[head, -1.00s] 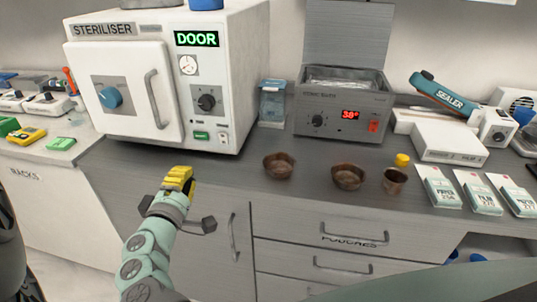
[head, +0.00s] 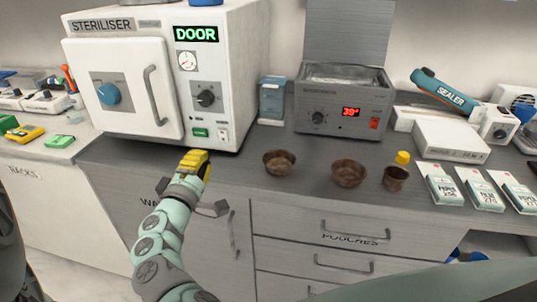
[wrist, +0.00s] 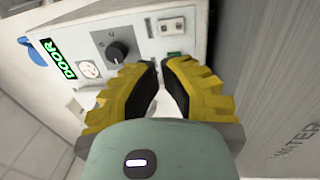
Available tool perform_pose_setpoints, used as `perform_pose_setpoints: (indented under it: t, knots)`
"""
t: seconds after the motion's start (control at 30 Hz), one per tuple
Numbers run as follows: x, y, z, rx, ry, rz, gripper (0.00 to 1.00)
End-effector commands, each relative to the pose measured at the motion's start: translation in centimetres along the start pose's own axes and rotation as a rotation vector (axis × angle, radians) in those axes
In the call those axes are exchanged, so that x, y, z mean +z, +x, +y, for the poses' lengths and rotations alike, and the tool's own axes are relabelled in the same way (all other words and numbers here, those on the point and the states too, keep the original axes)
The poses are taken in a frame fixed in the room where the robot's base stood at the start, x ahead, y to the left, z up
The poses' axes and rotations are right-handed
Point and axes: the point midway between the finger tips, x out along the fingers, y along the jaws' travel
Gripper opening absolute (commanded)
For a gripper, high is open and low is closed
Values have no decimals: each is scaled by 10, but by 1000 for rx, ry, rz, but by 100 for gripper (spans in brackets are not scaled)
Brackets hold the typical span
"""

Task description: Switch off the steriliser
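The white steriliser (head: 233,75) stands on the counter at the back left, its door (head: 142,105) closed. A green DOOR display (head: 196,34) is lit on its front panel. Below are a gauge, a black knob (head: 206,98), a green button (head: 200,132) and a small pale rocker switch (head: 223,136). My gripper (head: 205,157), with yellow fingers, is just below and in front of the panel's lower edge. In the wrist view, its fingertips (wrist: 159,64) are close together with nothing between them; the switch (wrist: 172,25) is beyond them and the knob (wrist: 117,52) is to their left.
Brown bowls (head: 280,162) stand near the counter's front edge, right of my gripper. A blue-white container (head: 271,99) and an ultrasonic bath (head: 343,104) stand right of the steriliser. Cupboard and drawer handles (head: 234,235) stick out below.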

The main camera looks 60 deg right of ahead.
Motion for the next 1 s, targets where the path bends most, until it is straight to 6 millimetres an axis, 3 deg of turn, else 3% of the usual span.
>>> perform_pose_setpoints:
  t: [0.6, 1.0]
  knots:
    - [1, 81, 1, 0, 3, -4, 0]
    - [2, 101, 0, -2, 1, -2, 0]
